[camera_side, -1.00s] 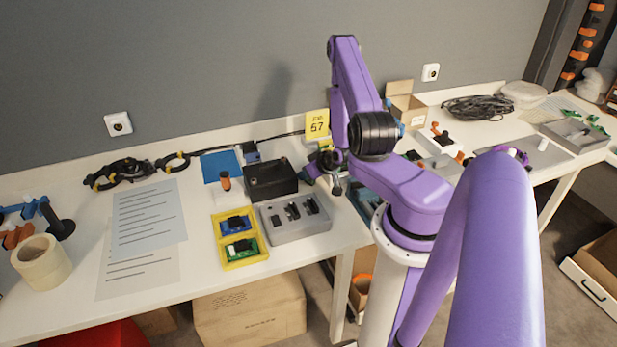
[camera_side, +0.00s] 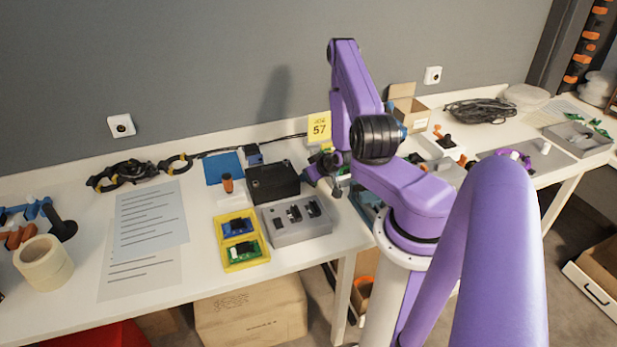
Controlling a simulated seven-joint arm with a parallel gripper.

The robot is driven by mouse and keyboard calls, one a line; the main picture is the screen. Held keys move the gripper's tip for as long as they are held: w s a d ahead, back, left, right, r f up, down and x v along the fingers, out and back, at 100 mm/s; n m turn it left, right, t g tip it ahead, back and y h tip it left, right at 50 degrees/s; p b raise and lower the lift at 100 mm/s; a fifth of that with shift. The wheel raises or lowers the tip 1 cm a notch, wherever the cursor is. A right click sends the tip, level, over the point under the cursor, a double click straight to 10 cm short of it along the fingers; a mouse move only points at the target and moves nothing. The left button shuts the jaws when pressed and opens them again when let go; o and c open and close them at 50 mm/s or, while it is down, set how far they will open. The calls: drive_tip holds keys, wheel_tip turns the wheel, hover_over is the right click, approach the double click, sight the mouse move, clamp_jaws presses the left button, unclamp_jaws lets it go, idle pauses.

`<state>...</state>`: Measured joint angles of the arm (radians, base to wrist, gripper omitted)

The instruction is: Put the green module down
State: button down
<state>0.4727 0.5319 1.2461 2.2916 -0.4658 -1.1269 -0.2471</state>
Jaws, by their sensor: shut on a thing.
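My gripper (camera_side: 324,171) is dark and hangs low over the back of the bench, to the right of the black box.
A grey fixture (camera_side: 300,233) with dark inserts stands right of the yellow tray. Behind it are a black box (camera_side: 273,184), a blue pad (camera_side: 222,168) and a yellow card marked 57 (camera_side: 319,128). Papers (camera_side: 150,225) and a tape roll (camera_side: 43,262) lie left.

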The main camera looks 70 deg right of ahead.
wheel_tip(320, 180, up, 9)
drive_tip(key=shift+w+r, duration=0.1)
drive_tip(key=shift+r, duration=0.1)
drive_tip(key=w+a, duration=0.1)
drive_tip(key=w, duration=0.1)
drive_tip(key=w+a+r, duration=0.1)
drive_tip(key=w+a, duration=0.1)
drive_tip(key=w, duration=0.1)
drive_tip(key=w+a+r, duration=0.1)
drive_tip(key=w, duration=0.2)
drive_tip(key=shift+w+a+r, duration=0.1)
drive_tip(key=shift+w+a, duration=0.1)
drive_tip(key=w+a+r, duration=0.3)
drive_tip(key=w+a, duration=0.4)
drive_tip(key=x, duration=0.5)
drive_tip(key=w+r+x, duration=0.1)
drive_tip(key=x, duration=0.4)
drive_tip(key=w+r+x, duration=0.1)
drive_tip(key=x, duration=0.5)
drive_tip(key=shift+w+a, duration=0.15)
drive_tip(key=shift+a, duration=0.1)
drive_tip(key=shift+w+d+f, duration=0.15)
drive_tip(key=shift+w+f, duration=0.25)
drive_tip(key=shift+f, duration=1.6)
drive_tip(key=shift+f, duration=0.45)
